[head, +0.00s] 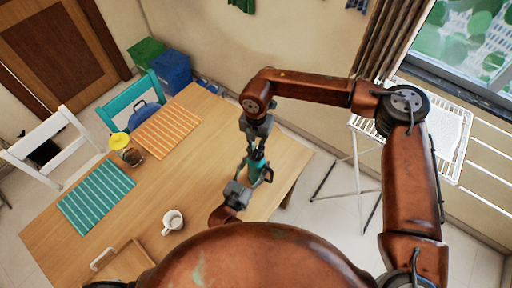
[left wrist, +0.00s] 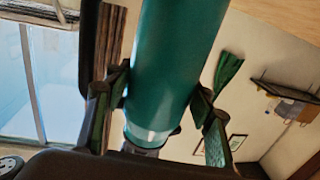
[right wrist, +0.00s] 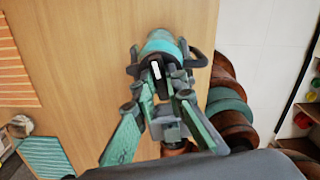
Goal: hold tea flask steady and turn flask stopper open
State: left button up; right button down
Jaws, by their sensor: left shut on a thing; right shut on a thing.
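The tea flask (head: 256,168), teal with a dark handle at its side, is held above the wooden table between my two grippers. My left gripper (head: 241,186) is shut around its teal body, and the left wrist view shows the flask (left wrist: 172,60) between the fingers. My right gripper (head: 257,138) comes from above and is shut at the flask's dark top end. The right wrist view shows the flask (right wrist: 160,46) beyond the fingertips. The stopper is mostly hidden by the right fingers; how far it is turned cannot be told.
A white mug (head: 173,221) stands on the table (head: 150,190), left of my left gripper. A teal striped mat (head: 95,197), an orange striped mat (head: 168,130) and a glass jar with a yellow top (head: 121,141) lie farther left. A white rack (head: 430,125) stands at the right.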

aim_at(256, 149)
jog(key=n, duration=1.1)
jog(key=shift+n, duration=1.8)
jog(key=c, duration=1.9)
grip_release()
jog(key=shift+c, duration=0.2)
notch_tip(256, 149, up, 12)
jog(key=shift+w, duration=0.1)
